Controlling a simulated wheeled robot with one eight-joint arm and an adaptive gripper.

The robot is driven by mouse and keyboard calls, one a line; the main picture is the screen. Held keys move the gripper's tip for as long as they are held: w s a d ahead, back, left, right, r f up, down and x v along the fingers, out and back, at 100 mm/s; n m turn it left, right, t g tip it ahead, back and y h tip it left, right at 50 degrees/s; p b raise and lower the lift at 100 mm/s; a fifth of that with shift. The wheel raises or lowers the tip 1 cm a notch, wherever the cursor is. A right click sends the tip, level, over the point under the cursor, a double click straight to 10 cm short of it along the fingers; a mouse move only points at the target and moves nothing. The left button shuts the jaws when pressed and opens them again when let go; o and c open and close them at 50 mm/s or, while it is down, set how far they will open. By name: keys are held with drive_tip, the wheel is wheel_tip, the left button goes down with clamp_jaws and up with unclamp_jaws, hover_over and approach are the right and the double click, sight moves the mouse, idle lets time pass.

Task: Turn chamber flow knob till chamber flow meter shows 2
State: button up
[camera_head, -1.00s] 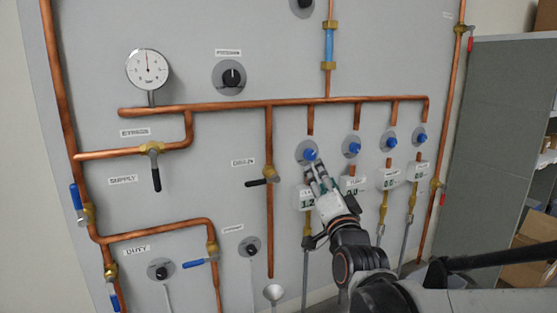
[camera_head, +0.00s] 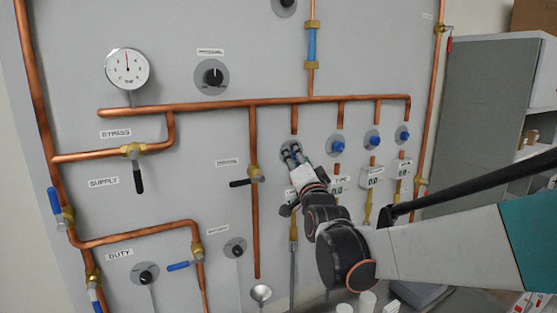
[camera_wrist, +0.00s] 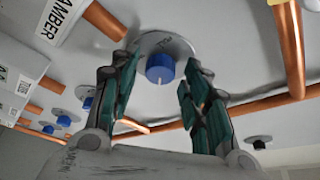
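The chamber flow knob is a blue knob (camera_wrist: 160,68) on a round grey plate, with a CHAMBER label (camera_wrist: 62,18) nearby in the wrist view. My gripper (camera_wrist: 161,90) is open, with one finger to each side of the knob and visible gaps between. In the head view my gripper (camera_head: 291,154) is at the leftmost knob of the row and mostly hides it. The chamber flow meter below that knob (camera_head: 303,178) is largely covered by my gripper and wrist, so its reading cannot be read.
Three more blue knobs (camera_head: 337,147) stand to the right, with white meter boxes (camera_head: 371,177) below. A copper pipe (camera_head: 255,210) with a black-handled valve is left of my gripper. A pressure gauge (camera_head: 127,69) is upper left. A grey cabinet (camera_head: 481,115) stands at right.

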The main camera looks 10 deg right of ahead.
drive_tip(key=c, duration=0.7)
drive_tip(key=shift+o, duration=0.2)
drive_tip(key=shift+f+n, duration=0.1)
drive_tip(key=shift+n, duration=0.4)
drive_tip(key=n+y+b, duration=0.1)
drive_tip(key=n+y, duration=0.1)
drive_tip(key=n, duration=0.3)
drive_tip(key=n+y+b, duration=0.1)
drive_tip(key=n+y, duration=0.2)
drive_tip(key=n, duration=0.2)
drive_tip(key=n+y, duration=0.3)
drive_tip(key=n, duration=0.2)
drive_tip(key=shift+w+d+f+n+b, duration=0.1)
drive_tip(key=shift+d+f+n+b, duration=0.05)
drive_tip(key=shift+d+n+b, duration=0.25)
drive_tip(key=shift+n, duration=0.3)
drive_tip(key=o, duration=1.1)
drive_tip(key=shift+c, duration=0.2)
